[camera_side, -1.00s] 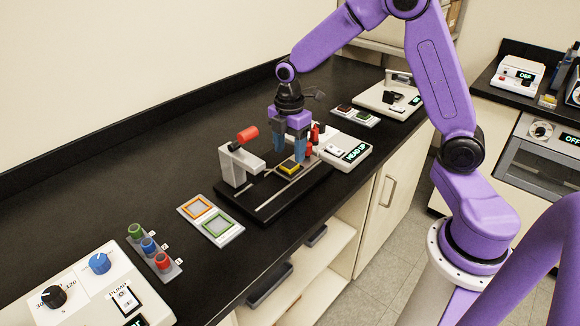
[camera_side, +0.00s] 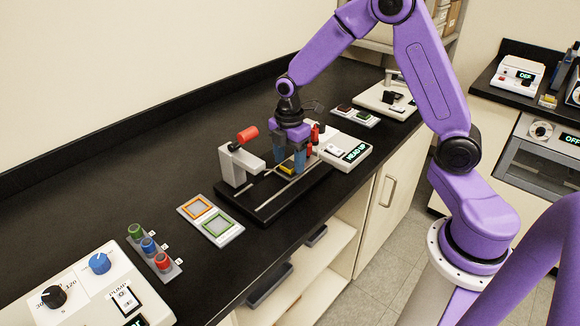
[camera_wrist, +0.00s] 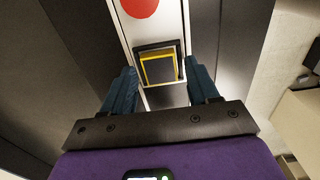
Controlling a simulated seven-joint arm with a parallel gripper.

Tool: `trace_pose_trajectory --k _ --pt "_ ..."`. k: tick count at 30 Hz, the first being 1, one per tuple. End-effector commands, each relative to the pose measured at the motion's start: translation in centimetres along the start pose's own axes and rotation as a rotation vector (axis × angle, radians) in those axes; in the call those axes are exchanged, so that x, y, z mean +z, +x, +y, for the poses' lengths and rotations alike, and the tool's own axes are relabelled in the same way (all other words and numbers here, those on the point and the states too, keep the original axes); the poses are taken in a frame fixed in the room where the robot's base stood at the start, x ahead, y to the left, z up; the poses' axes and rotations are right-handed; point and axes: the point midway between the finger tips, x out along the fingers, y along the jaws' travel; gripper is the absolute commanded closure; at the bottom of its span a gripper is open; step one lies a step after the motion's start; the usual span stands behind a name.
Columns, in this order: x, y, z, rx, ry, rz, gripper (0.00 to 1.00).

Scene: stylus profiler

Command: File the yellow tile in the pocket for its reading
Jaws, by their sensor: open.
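The yellow tile (camera_side: 286,169) lies on the black stage of the profiler (camera_side: 243,210), partly hidden by my fingers. In the wrist view the tile (camera_wrist: 160,69) shows as a yellow-edged dark square on a pale strip. My gripper (camera_side: 291,163) is open, low over the stage. In the wrist view its fingers (camera_wrist: 162,88) stand left and right of the tile, with a gap on each side. The profiler's display (camera_side: 356,152) reads "HEAD UP". A white plate holds an orange-framed pocket (camera_side: 198,208) and a green-framed pocket (camera_side: 217,226), both looking empty.
A red-knobbed lever on a grey post (camera_side: 238,163) stands left of my gripper. A rack of green, blue and red cylinders (camera_side: 150,247) and a pump box (camera_side: 95,285) are at front left. A plate with two dark pads (camera_side: 352,115) is behind.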

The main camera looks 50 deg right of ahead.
Motion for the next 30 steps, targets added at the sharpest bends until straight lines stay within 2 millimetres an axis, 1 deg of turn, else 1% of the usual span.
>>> trace_pose_trajectory --k 1,2,3,5,6,11,30 --pt "0.0 0.0 0.0 0.000 0.000 0.000 0.44" --pt "0.0 0.0 0.0 0.000 0.000 0.000 0.53" --pt "0.0 0.0 0.0 0.000 0.000 0.000 0.66" --pt "0.0 0.0 0.0 0.000 0.000 0.000 0.86" --pt "0.0 0.0 0.0 0.000 0.000 0.000 0.99" --pt "0.0 -0.2 0.0 0.001 0.000 0.000 1.00" --pt "0.0 -4.5 0.1 0.002 0.001 0.001 1.00"
